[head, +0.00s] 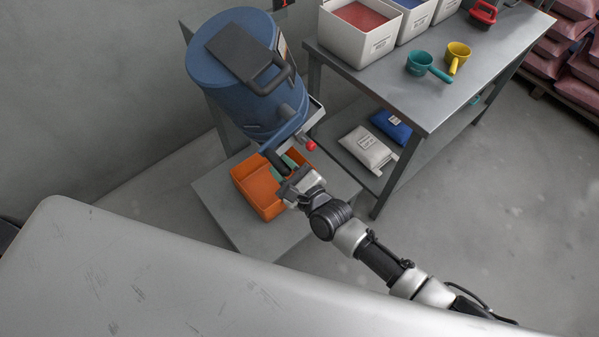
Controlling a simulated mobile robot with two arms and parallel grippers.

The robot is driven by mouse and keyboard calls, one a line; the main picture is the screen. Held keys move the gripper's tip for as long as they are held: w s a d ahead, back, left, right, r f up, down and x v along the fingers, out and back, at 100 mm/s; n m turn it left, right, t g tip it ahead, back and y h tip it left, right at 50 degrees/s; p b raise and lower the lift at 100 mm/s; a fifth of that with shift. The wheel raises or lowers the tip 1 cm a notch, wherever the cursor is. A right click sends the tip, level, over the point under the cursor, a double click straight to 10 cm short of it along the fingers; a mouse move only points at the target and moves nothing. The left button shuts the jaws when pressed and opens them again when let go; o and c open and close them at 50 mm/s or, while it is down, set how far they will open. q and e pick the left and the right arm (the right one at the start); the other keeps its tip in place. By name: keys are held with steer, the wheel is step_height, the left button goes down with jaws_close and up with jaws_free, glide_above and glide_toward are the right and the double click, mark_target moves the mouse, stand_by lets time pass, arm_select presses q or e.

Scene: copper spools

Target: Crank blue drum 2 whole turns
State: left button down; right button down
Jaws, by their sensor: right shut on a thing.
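The blue drum (232,50) stands tilted in the upper left of the head view, with a dark lid plate and a handle on top. The gripper hides part of the handle. My left gripper is not in view.
An orange bin (258,187) stands on a grey platform (215,212) below the drum. A red knob (311,145) is close to the right of my gripper. A metal table (420,105) with tubs and scoops stands at right. A pale surface (150,275) fills the front left.

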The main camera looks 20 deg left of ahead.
steer(key=r+m, duration=0.3)
steer(key=shift+s+a+r, duration=0.2)
steer(key=shift+s, duration=0.05)
steer(key=shift+w+d+r+m, duration=0.1)
steer(key=shift+w+r+m, duration=0.1)
steer(key=shift+r+m, duration=1.1)
steer(key=shift+f, duration=0.15)
steer(key=c, duration=0.9)
jaws_free()
steer(key=shift+o, duration=0.3)
steer(key=shift+f, duration=0.1)
steer(key=shift+s+d+f, duration=0.1)
steer(key=shift+s+d, duration=0.25)
steer(key=shift+d, duration=0.1)
steer(key=v, duration=0.9)
steer(key=shift+s+d, duration=0.15)
steer(key=shift+d, duration=0.15)
